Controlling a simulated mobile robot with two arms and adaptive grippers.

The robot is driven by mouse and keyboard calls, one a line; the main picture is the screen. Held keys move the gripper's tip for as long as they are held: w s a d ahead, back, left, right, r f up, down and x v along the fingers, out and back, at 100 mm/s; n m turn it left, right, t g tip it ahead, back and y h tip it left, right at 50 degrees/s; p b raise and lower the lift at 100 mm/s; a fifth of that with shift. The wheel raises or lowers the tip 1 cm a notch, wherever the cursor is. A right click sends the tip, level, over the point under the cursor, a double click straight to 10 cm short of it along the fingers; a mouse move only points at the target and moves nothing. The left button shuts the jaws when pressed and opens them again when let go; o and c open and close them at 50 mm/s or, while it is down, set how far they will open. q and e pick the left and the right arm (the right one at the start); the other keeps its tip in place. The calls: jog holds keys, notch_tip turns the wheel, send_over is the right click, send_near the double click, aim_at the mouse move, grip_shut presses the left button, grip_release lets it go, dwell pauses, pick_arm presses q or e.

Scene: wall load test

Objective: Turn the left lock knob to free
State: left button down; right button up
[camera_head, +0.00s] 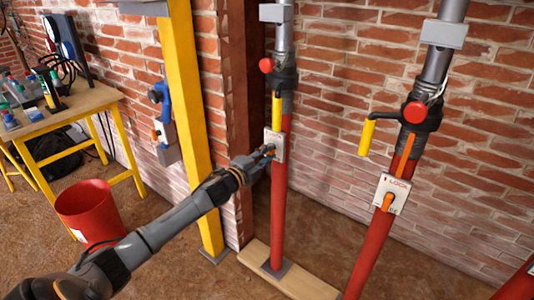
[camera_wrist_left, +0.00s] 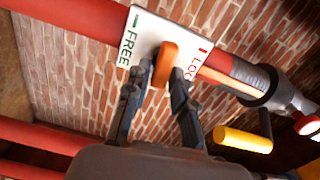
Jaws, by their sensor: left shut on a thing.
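The left lock knob is an orange handle (camera_wrist_left: 165,62) on a white plate (camera_wrist_left: 144,28) fixed to the left red post (camera_head: 279,205). In the left wrist view the plate reads FREE in green on the left and LOCK, partly covered, in red on the right. The knob lies between the two words, across the post. My left gripper (camera_head: 268,153) reaches the plate from the left, and in the wrist view its dark fingers (camera_wrist_left: 162,84) are shut on the knob, one on each side. In the head view the gripper covers most of the knob. My right gripper is out of view.
A second red post (camera_head: 368,252) on the right has its own lock plate (camera_head: 393,193) and a yellow-handled lever (camera_head: 367,137). A yellow column (camera_head: 193,110) and red bucket (camera_head: 88,212) stand left. A brick wall is behind; a wooden board (camera_head: 292,279) lies under the left post.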

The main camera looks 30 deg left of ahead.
pick_arm(q)
jog(key=shift+f+m, duration=0.1)
jog(key=shift+m, duration=0.5)
jog(key=c, duration=1.3)
grip_release()
jog(key=shift+s, duration=0.1)
jog(key=shift+s, duration=0.3)
jog(key=s, duration=0.7)
jog(key=s+a, duration=0.1)
jog(key=s, duration=0.3)
jog(key=shift+s, duration=0.1)
